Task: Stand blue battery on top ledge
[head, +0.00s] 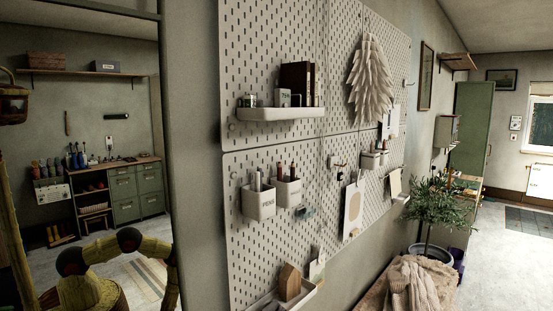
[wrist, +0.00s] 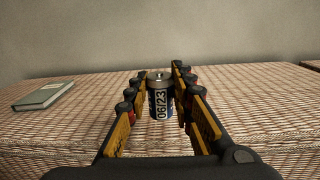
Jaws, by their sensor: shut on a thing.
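A battery (wrist: 159,98) with a silvery top, a dark blue body and a white label reading 06/23 stands upright in the wrist view. My gripper (wrist: 160,82) is shut on it, with one yellow and black finger at each side. The battery is at the woven surface (wrist: 60,128); whether its base touches is hard to tell. In the head view a white ledge (head: 282,114) sits high on the pegboard, carrying a small jar, a tin and dark books. My gripper and the battery are not visible in the head view.
A green book (wrist: 44,96) lies left on the woven surface. The pegboard (head: 270,50) also holds pen cups (head: 259,201), a lower tray (head: 285,299) and a feathery hanging (head: 370,82). A potted plant (head: 434,215) and a draped blanket (head: 408,285) stand at lower right.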

